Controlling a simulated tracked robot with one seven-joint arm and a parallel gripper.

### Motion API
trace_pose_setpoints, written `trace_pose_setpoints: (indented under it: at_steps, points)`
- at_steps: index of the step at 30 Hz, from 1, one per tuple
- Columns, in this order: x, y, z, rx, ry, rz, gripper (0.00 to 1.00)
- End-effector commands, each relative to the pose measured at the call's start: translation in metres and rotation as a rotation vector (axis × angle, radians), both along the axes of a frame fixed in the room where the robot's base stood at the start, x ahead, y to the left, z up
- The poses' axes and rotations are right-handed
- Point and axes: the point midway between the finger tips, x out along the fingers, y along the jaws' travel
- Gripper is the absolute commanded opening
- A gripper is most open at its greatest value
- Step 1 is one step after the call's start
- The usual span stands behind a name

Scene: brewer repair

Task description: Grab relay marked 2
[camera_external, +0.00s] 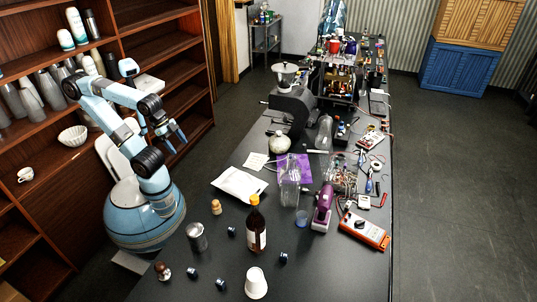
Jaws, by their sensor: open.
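My gripper (175,137) is open and empty. It is raised in front of the wooden shelves, to the left of the long black table (340,270) and apart from it. Several small dark pieces lie on the near part of the table: one by the metal shaker (231,231), one right of the brown bottle (283,229), and two near the front edge (193,273). They could be relays. Their markings are too small to read, so I cannot tell which one is marked 2.
A brown bottle (256,228), a metal shaker (197,238), a white cup (256,283) and a cork-coloured stopper (215,207) stand among the small pieces. An orange multimeter (364,231), a purple tool (323,208) and loose wires crowd the right side. Wooden shelves (180,60) stand behind my arm.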

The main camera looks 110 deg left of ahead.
Motion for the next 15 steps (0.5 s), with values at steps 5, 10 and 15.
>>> trace_pose_setpoints:
  at_steps: [5, 10, 15]
  points:
    - [0.0, 0.0, 0.0, 0.0, 0.0, 0.0, 0.64]
    - [0.0, 0.0, 0.0, 0.0, 0.0, 0.0, 0.62]
    - [0.0041, -0.0016, 0.0002, -0.01, 0.012, 0.013, 0.62]
